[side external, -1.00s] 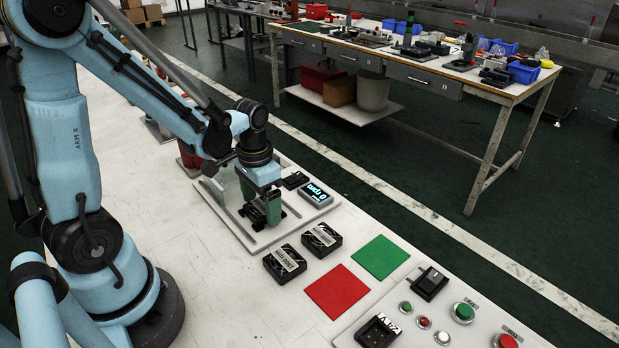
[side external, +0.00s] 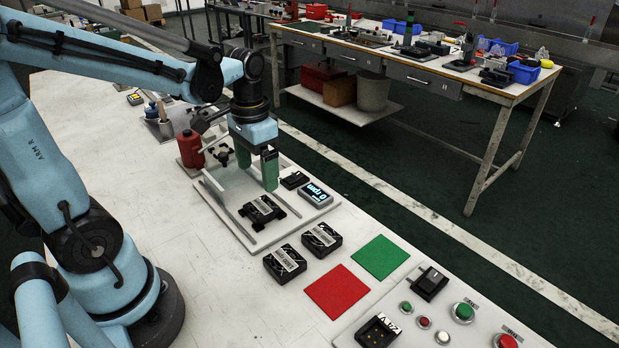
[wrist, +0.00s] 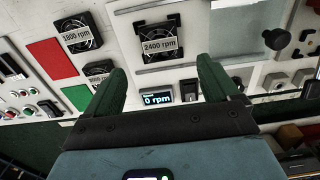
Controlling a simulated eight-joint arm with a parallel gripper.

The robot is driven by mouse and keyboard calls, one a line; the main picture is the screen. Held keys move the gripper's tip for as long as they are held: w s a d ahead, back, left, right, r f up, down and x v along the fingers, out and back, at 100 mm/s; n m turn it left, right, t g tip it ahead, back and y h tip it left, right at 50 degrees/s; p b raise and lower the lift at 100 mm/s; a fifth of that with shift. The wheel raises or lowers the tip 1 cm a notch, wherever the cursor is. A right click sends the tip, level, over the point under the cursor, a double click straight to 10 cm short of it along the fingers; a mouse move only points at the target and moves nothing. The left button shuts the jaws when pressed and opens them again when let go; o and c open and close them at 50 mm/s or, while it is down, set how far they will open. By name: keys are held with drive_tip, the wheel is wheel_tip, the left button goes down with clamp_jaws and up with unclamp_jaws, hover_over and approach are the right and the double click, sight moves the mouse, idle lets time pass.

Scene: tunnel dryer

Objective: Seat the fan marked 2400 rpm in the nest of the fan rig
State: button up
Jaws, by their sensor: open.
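The fan marked 2400 rpm (wrist: 160,46) is a black square fan with a white label. It lies on the pale plate of the fan rig (side external: 232,226), at the dark corner blocks of the nest, and looks flat in the side view (side external: 262,209). I cannot tell from here whether it is fully down. My gripper (side external: 257,176) is open and empty, raised above the rig and clear of the fan. Its green fingers also show in the wrist view (wrist: 165,75). The rig's display (wrist: 157,99) reads 0 rpm.
The fan marked 1800 rpm (wrist: 77,35) and another fan (side external: 321,239) lie beside the rig. A red pad (side external: 337,292), a green pad (side external: 380,257) and a button panel (side external: 440,310) are beyond them. A red bottle (side external: 190,150) stands behind the rig.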

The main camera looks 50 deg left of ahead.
drive_tip(key=d+r+t, duration=0.3)
drive_tip(key=d+t, duration=0.4)
drive_tip(key=shift+s, duration=0.25)
idle(0.3)
